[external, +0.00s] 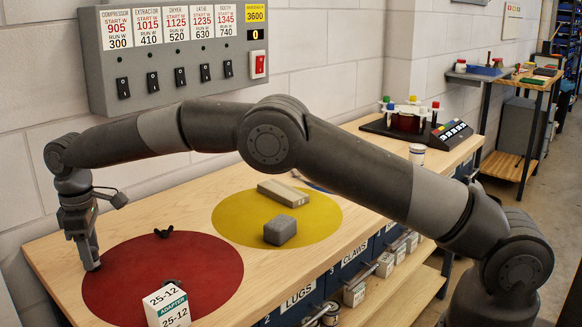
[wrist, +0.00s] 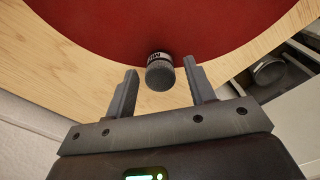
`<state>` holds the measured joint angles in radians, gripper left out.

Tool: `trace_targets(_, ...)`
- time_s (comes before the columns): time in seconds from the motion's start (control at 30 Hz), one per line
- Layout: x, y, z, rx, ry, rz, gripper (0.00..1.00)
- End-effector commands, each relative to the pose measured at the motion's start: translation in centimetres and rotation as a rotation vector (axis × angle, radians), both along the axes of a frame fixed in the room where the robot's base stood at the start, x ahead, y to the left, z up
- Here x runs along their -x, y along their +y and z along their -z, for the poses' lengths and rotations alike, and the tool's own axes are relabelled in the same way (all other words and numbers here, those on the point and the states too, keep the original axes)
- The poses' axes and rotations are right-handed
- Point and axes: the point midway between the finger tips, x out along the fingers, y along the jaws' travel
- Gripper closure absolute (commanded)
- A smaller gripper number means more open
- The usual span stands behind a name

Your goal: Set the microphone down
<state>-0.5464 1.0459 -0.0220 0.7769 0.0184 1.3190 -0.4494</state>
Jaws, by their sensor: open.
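The microphone appears to be the short dark grey cylinder (wrist: 160,76) with a white lettered band in the wrist view. It is at the edge of the red disc (wrist: 110,22), and its lettering is only partly readable. My gripper (wrist: 160,88) is open, with one finger on each side of the cylinder and a visible gap on both sides. In the external view my gripper (external: 90,255) points down at the left edge of the red disc (external: 200,262). The cylinder cannot be told apart from the fingers there.
A white adapter box (external: 168,305) and a small black wing-shaped part (external: 163,233) are on the red disc. A grey block (external: 280,230) and a beige bar (external: 283,193) lie on the yellow disc (external: 235,215). A switch panel (external: 175,55) hangs on the wall behind.

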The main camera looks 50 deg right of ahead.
Motion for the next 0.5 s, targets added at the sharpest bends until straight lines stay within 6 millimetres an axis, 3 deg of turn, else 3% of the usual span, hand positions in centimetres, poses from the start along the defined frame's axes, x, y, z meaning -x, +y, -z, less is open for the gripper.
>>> trace_targets(0.5, -0.1, 0.1, -9.9, -0.001, -0.003, 0.000, 0.50)
